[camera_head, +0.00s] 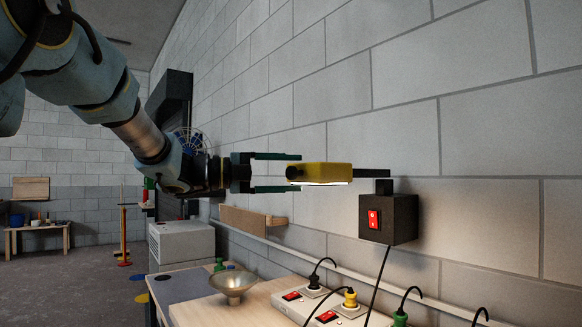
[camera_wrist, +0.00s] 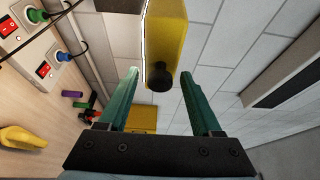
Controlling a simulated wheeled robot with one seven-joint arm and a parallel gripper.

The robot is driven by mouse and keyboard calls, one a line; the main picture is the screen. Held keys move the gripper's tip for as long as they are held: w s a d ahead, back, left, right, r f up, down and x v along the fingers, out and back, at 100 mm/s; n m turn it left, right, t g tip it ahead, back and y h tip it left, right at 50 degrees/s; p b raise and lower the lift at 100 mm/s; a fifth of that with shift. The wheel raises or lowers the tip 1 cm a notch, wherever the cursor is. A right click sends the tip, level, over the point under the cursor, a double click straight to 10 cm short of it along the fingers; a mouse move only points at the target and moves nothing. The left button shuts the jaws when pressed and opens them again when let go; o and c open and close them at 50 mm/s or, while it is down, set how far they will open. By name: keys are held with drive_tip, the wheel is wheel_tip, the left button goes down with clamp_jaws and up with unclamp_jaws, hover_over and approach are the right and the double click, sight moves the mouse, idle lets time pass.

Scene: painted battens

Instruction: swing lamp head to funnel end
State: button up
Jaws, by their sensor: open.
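The yellow lamp head (camera_head: 325,172) juts out from the wall on a dark arm (camera_head: 372,173), with a lit strip along its lower edge. It also shows in the wrist view (camera_wrist: 166,30), with a black knob (camera_wrist: 160,77) at its near end. My gripper (camera_head: 298,173) is open, with its green fingers above and below the knob end in the head view. In the wrist view the fingers (camera_wrist: 160,84) stand on either side of the knob, with gaps visible. The metallic funnel (camera_head: 233,284) stands on the bench below and left of the lamp head.
A black box with a red switch (camera_head: 388,219) is on the wall below the lamp arm. Power strips (camera_head: 318,302) with plugs and cords lie on the bench. A wooden batten (camera_head: 248,222) runs along the wall. Space between lamp head and bench is open.

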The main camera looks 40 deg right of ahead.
drive_tip(key=shift+s+d, duration=0.2)
drive_tip(key=shift+d, duration=0.15)
drive_tip(key=shift+c, duration=0.3)
clamp_jaws()
drive_tip(key=shift+f, duration=0.1)
